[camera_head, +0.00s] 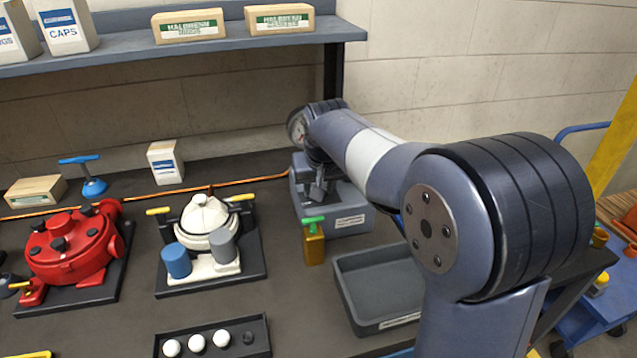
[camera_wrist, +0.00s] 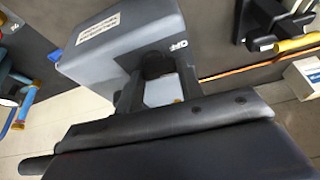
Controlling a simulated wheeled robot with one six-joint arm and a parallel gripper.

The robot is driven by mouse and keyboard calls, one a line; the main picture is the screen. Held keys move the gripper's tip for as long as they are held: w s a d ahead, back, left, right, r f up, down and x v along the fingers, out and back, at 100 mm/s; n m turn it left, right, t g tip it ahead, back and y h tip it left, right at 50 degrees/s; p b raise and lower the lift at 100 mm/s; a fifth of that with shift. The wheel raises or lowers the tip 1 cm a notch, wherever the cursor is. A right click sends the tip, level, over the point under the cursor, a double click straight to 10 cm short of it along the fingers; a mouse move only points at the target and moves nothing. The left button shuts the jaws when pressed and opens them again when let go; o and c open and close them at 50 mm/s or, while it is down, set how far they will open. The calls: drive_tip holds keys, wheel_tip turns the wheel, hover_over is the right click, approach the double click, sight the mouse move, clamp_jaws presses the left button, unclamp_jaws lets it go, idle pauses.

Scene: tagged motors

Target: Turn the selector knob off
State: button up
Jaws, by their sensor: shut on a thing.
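The grey control box (camera_head: 345,212) stands at the back of the bench, right of the white-topped motor. It also fills the upper middle of the wrist view (camera_wrist: 120,45). The dark selector knob (camera_wrist: 156,66) is on a face of this box, with a white "OFF" mark beside it. My gripper (camera_wrist: 158,84) is shut on the knob, one finger on either side. The fingers hide part of the knob, so its pointing direction cannot be told. In the head view my gripper (camera_head: 318,190) is at the box, and the knob is hidden there.
An empty grey tray (camera_head: 347,290) lies nearer. The white-topped motor (camera_head: 205,216) and red motor (camera_head: 65,245) are left. A shelf (camera_head: 120,58) overhangs the back.

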drive_tip(key=shift+n, duration=0.5)
drive_tip(key=o, duration=1)
drive_tip(key=v, duration=1.1)
drive_tip(key=shift+d, duration=0.2)
drive_tip(key=shift+f, duration=0.2)
drive_tip(key=x, duration=1)
drive_tip(key=shift+w+a+f, duration=0.2)
drive_tip(key=shift+f, duration=0.1)
drive_tip(key=shift+r, duration=0.15)
